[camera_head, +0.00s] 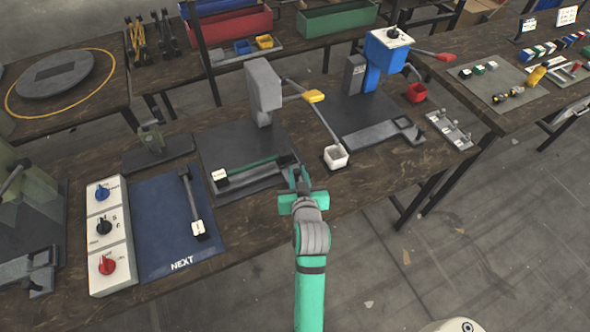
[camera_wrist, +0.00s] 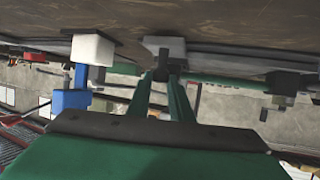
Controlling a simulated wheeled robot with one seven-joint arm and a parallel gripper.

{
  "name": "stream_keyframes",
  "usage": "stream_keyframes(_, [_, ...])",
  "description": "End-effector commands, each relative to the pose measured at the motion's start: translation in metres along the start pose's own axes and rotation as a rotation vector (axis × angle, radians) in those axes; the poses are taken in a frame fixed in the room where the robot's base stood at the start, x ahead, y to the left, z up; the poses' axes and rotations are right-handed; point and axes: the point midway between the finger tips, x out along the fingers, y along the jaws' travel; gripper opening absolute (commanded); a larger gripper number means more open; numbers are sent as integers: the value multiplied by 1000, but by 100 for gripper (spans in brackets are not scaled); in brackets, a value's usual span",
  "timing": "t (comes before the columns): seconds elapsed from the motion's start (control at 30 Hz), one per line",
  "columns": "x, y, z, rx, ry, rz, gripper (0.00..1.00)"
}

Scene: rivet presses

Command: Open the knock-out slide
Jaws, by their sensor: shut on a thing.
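The grey rivet press (camera_head: 262,88) stands at the middle of the bench on a dark base plate (camera_head: 225,147). A slide with a green bar (camera_head: 254,165) runs along its front, with a white-labelled block (camera_head: 220,175) at the left end. My gripper (camera_head: 295,176) is at the slide's right end, low over the bench. In the wrist view, which looks upside down, my green fingers (camera_wrist: 160,82) are closed around a small dark knob (camera_wrist: 160,70) beneath a grey block (camera_wrist: 164,46). The green bar (camera_wrist: 235,84) passes behind them. My fingers hide part of the knob.
A blue mat (camera_head: 165,225) and white knob panel (camera_head: 110,236) lie left.

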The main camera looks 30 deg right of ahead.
Motion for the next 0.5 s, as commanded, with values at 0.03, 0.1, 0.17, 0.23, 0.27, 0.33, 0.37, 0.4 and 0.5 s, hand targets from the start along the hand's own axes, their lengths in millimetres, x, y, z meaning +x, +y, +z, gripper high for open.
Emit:
stream_keyframes(0.03, [0,1,1,0,-2,2,0])
stream_keyframes(0.1, [1,0,1,-1,-2,1,0])
stream_keyframes(0.17, [1,0,1,-1,-2,1,22])
stream_keyframes(0.23, [1,0,1,-1,-2,1,38])
stream_keyframes(0.27, [1,0,1,-1,-2,1,38])
stream_keyframes(0.33, [1,0,1,0,-1,1,38])
stream_keyframes(0.37, [1,0,0,0,-1,1,38])
stream_keyframes(0.4, [1,0,0,0,-1,1,38])
stream_keyframes(0.5, [0,0,0,0,-1,1,38])
